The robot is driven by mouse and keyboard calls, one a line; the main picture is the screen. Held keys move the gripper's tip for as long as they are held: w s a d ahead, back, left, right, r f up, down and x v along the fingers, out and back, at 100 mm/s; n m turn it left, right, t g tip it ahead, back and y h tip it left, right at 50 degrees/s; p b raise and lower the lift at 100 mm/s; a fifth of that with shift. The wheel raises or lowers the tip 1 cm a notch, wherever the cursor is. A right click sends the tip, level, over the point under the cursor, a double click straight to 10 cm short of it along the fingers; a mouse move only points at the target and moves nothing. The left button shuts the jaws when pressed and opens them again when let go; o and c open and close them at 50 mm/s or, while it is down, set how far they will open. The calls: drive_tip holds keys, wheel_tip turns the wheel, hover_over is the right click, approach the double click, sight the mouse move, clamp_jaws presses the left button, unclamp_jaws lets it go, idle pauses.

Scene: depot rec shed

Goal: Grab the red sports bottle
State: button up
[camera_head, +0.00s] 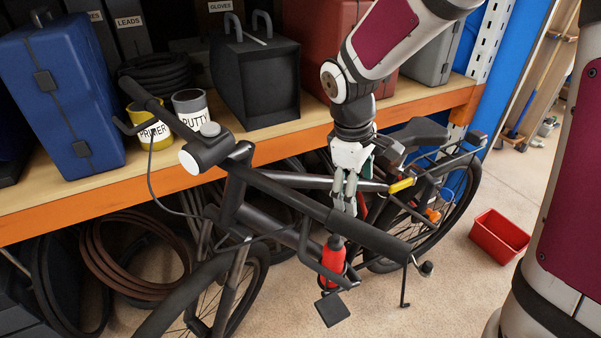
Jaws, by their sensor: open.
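The red sports bottle (333,258) stands roughly upright in the frame of a black bicycle (290,200), low behind the down tube. Its dark cap is at the top, and its lower part is partly hidden by the bicycle's frame and pedal. My gripper (345,198) points down from above, at the bicycle's top bar and above the bottle. Its jaws are open and appear empty. The fingertips are partly hidden by the thick black tube, so I cannot tell how far they are from the bottle.
The bicycle's tubes surround the bottle closely. An orange-edged shelf (293,139) behind holds a blue case (62,95), a black toolbox (256,80), and primer (149,131) and putty (191,107) cans. A red bin (498,238) sits on the floor at right.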

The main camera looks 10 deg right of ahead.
sight(336, 250)
drive_tip(key=w+f+n+b, duration=0.1)
drive_tip(key=w+f, duration=0.1)
drive_tip(key=f, duration=0.3)
drive_tip(key=w+a+f+n+b, duration=0.1)
drive_tip(key=w+f, duration=0.1)
drive_tip(key=f, duration=0.3)
drive_tip(key=w+a+f+n+g+b, duration=0.1)
drive_tip(key=w+f, duration=0.1)
drive_tip(key=f, duration=0.3)
drive_tip(key=shift+w+f+y+b, duration=0.1)
drive_tip(key=shift+f+y+b, duration=0.05)
drive_tip(key=shift+y+b, duration=0.2)
drive_tip(key=f+b, duration=0.1)
drive_tip(key=f, duration=0.3)
drive_tip(key=d+f+b, duration=0.1)
drive_tip(key=f, duration=0.4)
drive_tip(key=s+f+b, duration=0.1)
drive_tip(key=f+b, duration=0.1)
drive_tip(key=f, duration=0.2)
drive_tip(key=shift+d+f, duration=0.35)
clamp_jaws()
